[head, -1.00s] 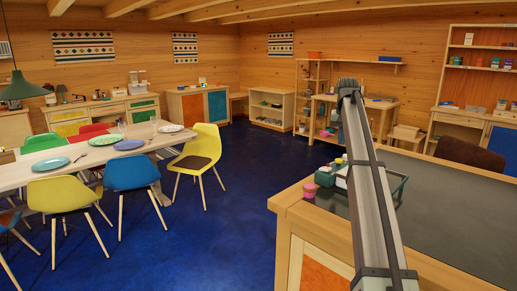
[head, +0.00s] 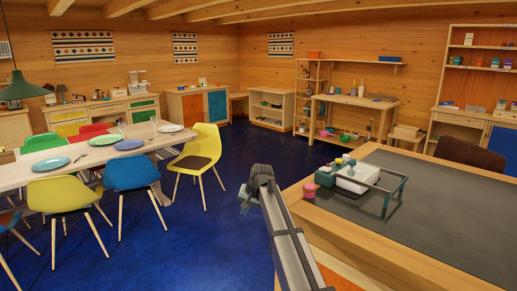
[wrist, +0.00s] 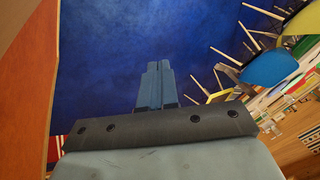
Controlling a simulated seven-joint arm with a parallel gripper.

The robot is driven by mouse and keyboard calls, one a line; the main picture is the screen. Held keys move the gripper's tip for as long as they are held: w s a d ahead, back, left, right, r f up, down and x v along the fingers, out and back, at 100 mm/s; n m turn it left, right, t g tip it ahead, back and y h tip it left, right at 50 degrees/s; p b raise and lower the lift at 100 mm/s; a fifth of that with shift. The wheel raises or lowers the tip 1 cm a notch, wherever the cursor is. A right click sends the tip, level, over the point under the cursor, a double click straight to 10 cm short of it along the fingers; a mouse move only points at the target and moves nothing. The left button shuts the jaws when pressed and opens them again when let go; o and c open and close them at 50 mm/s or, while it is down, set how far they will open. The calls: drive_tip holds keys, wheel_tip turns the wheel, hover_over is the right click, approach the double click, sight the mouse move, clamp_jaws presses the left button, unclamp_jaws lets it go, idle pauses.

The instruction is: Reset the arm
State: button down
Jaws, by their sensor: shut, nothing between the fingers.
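My gripper (wrist: 155,88) shows in the wrist view with its two grey-blue fingers together and nothing between them. It points over bare blue floor. In the head view my arm rises from the bottom edge, and its far end with the gripper (head: 245,198) is over the floor just left of the wooden workbench (head: 400,255). The fingers are small and partly hidden there.
Blue floor (head: 185,250) lies open between.

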drive_tip(key=s+a+f+g, duration=0.1)
drive_tip(key=s+a+f, duration=0.1)
drive_tip(key=s+f, duration=0.8)
drive_tip(key=s+a+f+g, duration=0.15)
drive_tip(key=s+f, duration=0.45)
drive_tip(key=f, duration=0.7)
drive_tip(key=s+d+f+g+h, duration=0.1)
drive_tip(key=s+d+f+g, duration=0.1)
drive_tip(key=s+d+f, duration=0.8)
drive_tip(key=s+d+f+g+h, duration=0.1)
drive_tip(key=s+d+f, duration=0.6)
drive_tip(key=s+f, duration=0.65)
drive_tip(key=s+d+f+g, duration=0.1)
drive_tip(key=s+d, duration=0.2)
drive_tip(key=s, duration=0.5)
drive_tip(key=s+d+f+n+g+h, duration=0.1)
drive_tip(key=s+d+f+g, duration=0.1)
drive_tip(key=s, duration=0.7)
drive_tip(key=s+d+f+g, duration=0.1)
drive_tip(key=s+d+f, duration=0.1)
drive_tip(key=s, duration=0.6)
drive_tip(key=shift+s+d+n+g+h, duration=0.25)
drive_tip(key=shift+d+n+g+h, duration=0.1)
drive_tip(key=shift+d, duration=0.5)
drive_tip(key=shift+w, duration=0.1)
